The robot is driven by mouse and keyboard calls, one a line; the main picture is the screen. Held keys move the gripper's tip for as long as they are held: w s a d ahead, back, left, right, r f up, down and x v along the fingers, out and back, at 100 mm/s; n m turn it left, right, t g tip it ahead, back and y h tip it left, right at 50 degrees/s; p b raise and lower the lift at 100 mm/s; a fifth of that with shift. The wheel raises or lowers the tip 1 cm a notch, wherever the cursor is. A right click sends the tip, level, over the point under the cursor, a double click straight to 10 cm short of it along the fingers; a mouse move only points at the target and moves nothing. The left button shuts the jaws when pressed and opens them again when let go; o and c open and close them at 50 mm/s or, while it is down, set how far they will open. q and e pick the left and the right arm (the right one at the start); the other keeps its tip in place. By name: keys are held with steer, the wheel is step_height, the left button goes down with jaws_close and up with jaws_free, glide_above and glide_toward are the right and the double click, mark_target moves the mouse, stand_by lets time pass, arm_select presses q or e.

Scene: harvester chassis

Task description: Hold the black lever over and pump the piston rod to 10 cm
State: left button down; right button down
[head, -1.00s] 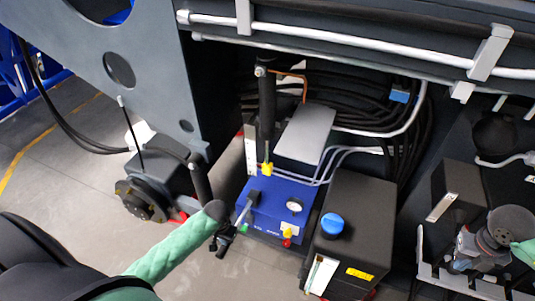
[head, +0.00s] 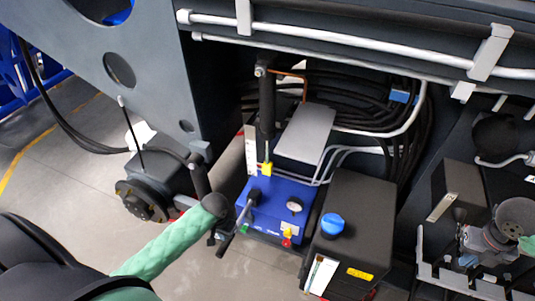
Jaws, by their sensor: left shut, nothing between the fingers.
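The blue pump block (head: 272,222) stands low in the middle of the head view, with a round gauge on top. The black lever (head: 253,197) has a dark knob and a pale stem at the block's left front. An upright black cylinder (head: 266,95) rises behind the block, with a yellow fitting at its foot. I cannot tell which part is the piston rod. My left gripper (head: 224,248) is shut and empty, just left of and below the lever, pointing down.
A black tank (head: 355,220) with a blue cap stands right of the block. A grey plate (head: 305,133) and bundled black hoses lie behind it. The chassis wall (head: 180,70) bounds the left, with a pale rail overhead. Open floor lies at the lower left.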

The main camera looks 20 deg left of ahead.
steer(key=shift+r, duration=2.45)
steer(key=shift+r, duration=0.1)
step_height(320, 180, up, 12)
